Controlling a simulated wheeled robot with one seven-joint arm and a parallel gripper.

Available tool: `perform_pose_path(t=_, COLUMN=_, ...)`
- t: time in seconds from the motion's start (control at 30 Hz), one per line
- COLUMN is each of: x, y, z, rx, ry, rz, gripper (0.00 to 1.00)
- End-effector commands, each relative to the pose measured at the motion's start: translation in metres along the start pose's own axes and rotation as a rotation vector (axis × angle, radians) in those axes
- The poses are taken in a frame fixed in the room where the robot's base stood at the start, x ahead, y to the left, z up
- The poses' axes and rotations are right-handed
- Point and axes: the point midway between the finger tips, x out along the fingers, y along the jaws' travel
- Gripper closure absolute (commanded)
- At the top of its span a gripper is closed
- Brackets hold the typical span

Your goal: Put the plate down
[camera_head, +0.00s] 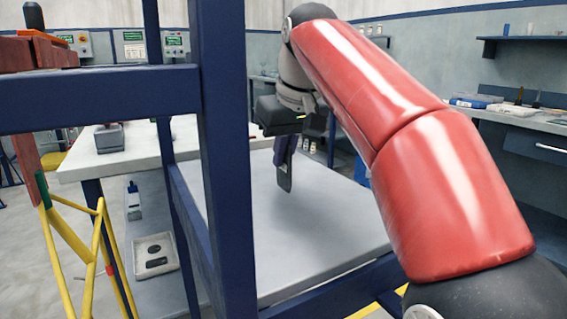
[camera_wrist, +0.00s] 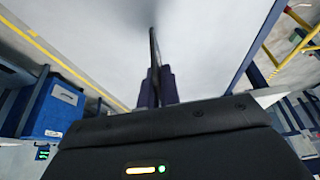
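My gripper (camera_head: 283,150) points down over a pale grey shelf surface (camera_head: 325,225) in the head view. Its dark fingers are shut on a thin dark plate (camera_head: 286,178), which hangs upright, nearly edge-on. In the wrist view the plate (camera_wrist: 154,50) stands out as a narrow strip from between the fingers (camera_wrist: 156,82). The pale surface (camera_wrist: 195,45) lies beyond it, with a soft shadow near the plate's far end. I cannot tell whether the plate's lower edge touches the surface.
A blue rack post (camera_head: 225,170) and crossbar (camera_head: 95,98) stand left of my gripper. A white table (camera_head: 105,160) is behind the post. A yellow frame (camera_head: 75,235) stands at the left. The shelf around the plate is clear. A blue bin (camera_wrist: 55,108) shows in the wrist view.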

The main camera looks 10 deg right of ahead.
Motion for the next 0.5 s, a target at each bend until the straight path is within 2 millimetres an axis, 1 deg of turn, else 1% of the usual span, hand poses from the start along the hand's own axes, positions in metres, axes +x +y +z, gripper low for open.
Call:
perform_pose_path(t=0.03, x=0.0033, y=0.0000, z=0.0019, rx=0.000, ry=0.000, rz=0.000, gripper=1.00)
perform_pose_path(t=0.37, x=0.0048, y=0.0001, z=0.0022, rx=0.000, ry=0.001, rz=0.000, gripper=1.00)
perform_pose_path(t=0.4, x=0.0049, y=0.0001, z=0.0022, rx=0.000, ry=0.000, rz=0.000, gripper=0.93)
perform_pose_path(t=0.5, x=0.0045, y=0.0001, z=0.0020, rx=0.000, ry=0.000, rz=0.000, gripper=0.80)
